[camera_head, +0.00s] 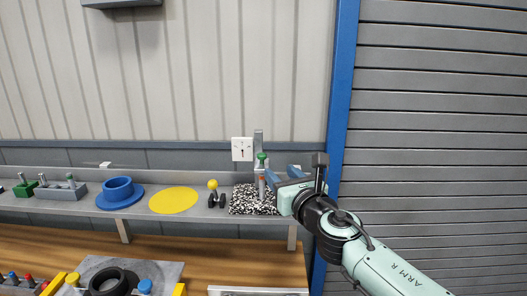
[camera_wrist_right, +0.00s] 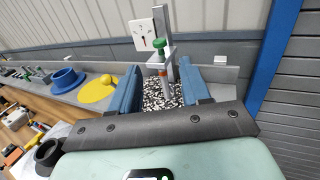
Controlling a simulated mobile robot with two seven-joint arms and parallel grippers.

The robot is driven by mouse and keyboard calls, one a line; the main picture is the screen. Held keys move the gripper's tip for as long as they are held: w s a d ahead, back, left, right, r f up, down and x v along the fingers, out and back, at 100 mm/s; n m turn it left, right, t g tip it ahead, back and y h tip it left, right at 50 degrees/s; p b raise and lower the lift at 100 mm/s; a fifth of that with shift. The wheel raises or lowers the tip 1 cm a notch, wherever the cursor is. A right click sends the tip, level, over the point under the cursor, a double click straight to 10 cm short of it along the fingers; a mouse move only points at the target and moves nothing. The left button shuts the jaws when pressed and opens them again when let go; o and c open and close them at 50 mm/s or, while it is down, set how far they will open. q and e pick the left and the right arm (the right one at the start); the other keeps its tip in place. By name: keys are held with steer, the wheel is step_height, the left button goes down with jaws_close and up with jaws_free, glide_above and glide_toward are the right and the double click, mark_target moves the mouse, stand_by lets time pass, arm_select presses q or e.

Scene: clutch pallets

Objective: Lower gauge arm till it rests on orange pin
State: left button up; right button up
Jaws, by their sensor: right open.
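The gauge stands on the shelf, with a square white dial (camera_head: 242,149), a grey upright post (camera_head: 258,136) and a speckled black-and-white base (camera_head: 243,204). A green knob (camera_head: 262,156) sits at the front of the post, above a small orange pin (camera_head: 262,181). The gauge arm itself is too small to make out clearly, so I cannot tell whether it touches the pin. My right gripper (camera_head: 281,174) is open at the gauge's right. In the right wrist view the green knob (camera_wrist_right: 158,43) and orange pin (camera_wrist_right: 163,73) appear between its blue fingers (camera_wrist_right: 160,78). My left gripper is out of view.
Left along the shelf are a yellow-knobbed piece (camera_head: 213,185), a yellow disc (camera_head: 173,201), a blue flanged ring (camera_head: 118,189) and a grey block with levers (camera_head: 62,191). A blue post (camera_head: 342,90) and a slatted shutter (camera_head: 440,120) stand right. The wooden bench (camera_head: 220,254) lies below.

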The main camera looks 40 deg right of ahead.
mark_target(264, 156)
steer(key=p+x, duration=0.1)
steer(key=x, duration=1.2)
steer(key=shift+a+f, duration=0.1)
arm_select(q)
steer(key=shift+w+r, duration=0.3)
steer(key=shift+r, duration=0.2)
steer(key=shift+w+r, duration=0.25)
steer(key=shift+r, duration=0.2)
